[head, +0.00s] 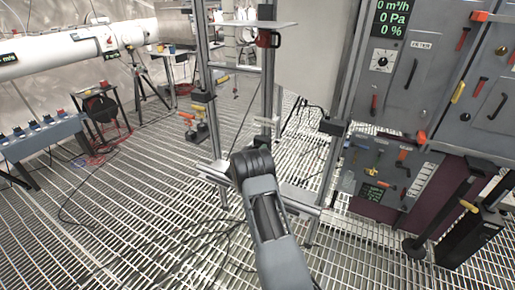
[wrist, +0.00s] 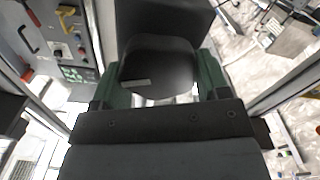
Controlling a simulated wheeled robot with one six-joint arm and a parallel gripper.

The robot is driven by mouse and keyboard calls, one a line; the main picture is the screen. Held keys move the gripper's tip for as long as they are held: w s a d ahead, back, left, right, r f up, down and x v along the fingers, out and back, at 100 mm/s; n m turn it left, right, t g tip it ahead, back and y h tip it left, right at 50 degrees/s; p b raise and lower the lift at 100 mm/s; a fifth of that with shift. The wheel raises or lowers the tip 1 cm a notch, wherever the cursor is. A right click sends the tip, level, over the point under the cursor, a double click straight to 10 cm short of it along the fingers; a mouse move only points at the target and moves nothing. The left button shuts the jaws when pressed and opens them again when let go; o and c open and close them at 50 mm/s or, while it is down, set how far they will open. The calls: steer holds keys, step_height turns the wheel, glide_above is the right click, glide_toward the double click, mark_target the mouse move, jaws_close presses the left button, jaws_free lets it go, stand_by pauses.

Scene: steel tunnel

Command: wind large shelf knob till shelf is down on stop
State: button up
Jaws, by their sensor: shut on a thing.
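In the wrist view my gripper (wrist: 158,78) has a green-sided finger on each side of a dark rounded knob (wrist: 157,62), and it is shut on it. The knob has a small pale mark low on its face. A dark block stands directly beyond it. In the head view my arm reaches forward to the upright frame, and its dark joint hides my gripper and the knob. A thin pale shelf plate (head: 253,24) sits level, high on the frame, with a red part (head: 268,39) under its right end. I cannot make out the stop for certain.
Frame posts (head: 204,75) stand close around my arm. A grey control panel (head: 425,75) with handles and a lit display is on the right. A blue-grey bench (head: 40,138) and cables lie to the left. The grating floor at front left is mostly clear.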

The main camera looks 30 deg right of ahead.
steer(key=shift+w+f+n+p, duration=0.1)
steer(key=shift+n+p, duration=0.3)
steer(key=shift+n, duration=0.9)
steer(key=o, duration=0.9)
steer(key=p+v, duration=0.1)
steer(key=v, duration=1.3)
